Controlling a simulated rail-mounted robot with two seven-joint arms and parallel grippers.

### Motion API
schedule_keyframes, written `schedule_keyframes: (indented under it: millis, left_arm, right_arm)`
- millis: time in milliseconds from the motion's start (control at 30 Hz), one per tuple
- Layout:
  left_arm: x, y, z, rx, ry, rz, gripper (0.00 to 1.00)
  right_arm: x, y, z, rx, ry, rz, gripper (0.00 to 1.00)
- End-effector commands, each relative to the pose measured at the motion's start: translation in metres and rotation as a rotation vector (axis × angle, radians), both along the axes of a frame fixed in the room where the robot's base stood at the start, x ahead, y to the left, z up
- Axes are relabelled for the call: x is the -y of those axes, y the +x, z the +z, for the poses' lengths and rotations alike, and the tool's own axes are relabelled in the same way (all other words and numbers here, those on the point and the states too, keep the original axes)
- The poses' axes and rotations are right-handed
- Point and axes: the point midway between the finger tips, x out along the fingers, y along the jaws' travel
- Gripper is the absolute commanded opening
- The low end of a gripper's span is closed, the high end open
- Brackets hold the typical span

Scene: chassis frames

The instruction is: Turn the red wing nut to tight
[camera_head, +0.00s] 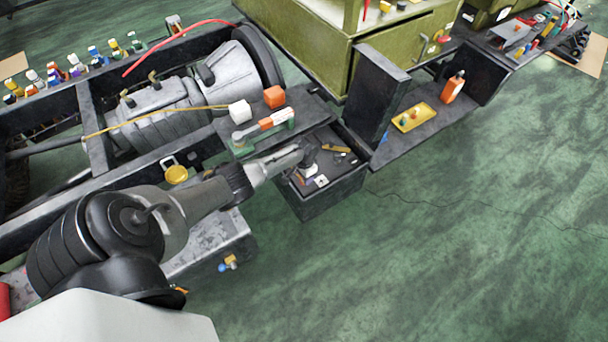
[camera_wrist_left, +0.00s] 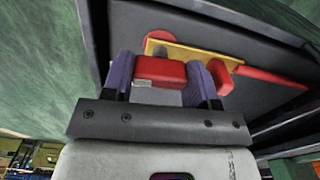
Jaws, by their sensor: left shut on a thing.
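My left gripper (camera_head: 308,162) reaches over the dark open box in the head view. In the left wrist view its two purple-padded fingers (camera_wrist_left: 161,86) are closed on the sides of a red block-like part, which I take for the red wing nut (camera_wrist_left: 160,70). A yellow strip (camera_wrist_left: 195,50) lies behind it on a dark surface. A second red piece (camera_wrist_left: 222,76) shows just right of the right finger. In the head view the arm and gripper hide the wing nut. Its turn angle cannot be read. My right gripper is not in view.
The dark box (camera_head: 318,205) holds small loose items. An orange block (camera_head: 274,97) and a white block (camera_head: 240,111) stand on the chassis. A yellow tray (camera_head: 414,117) and an orange bottle (camera_head: 453,87) are on the step to the right. The green floor at lower right is clear.

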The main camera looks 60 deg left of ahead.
Motion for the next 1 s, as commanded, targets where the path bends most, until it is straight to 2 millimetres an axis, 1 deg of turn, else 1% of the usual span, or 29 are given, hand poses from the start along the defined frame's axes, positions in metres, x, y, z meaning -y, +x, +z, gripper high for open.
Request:
schedule_keyframes:
  millis: [467,1000]
  left_arm:
    - [0.0,0.001,0.0,0.002,0.0,-0.452,0.29]
    - [0.0,0.001,0.0,0.003,0.001,-0.964,0.29]
  right_arm:
    - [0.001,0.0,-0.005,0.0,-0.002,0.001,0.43]
    - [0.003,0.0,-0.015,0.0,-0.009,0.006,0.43]
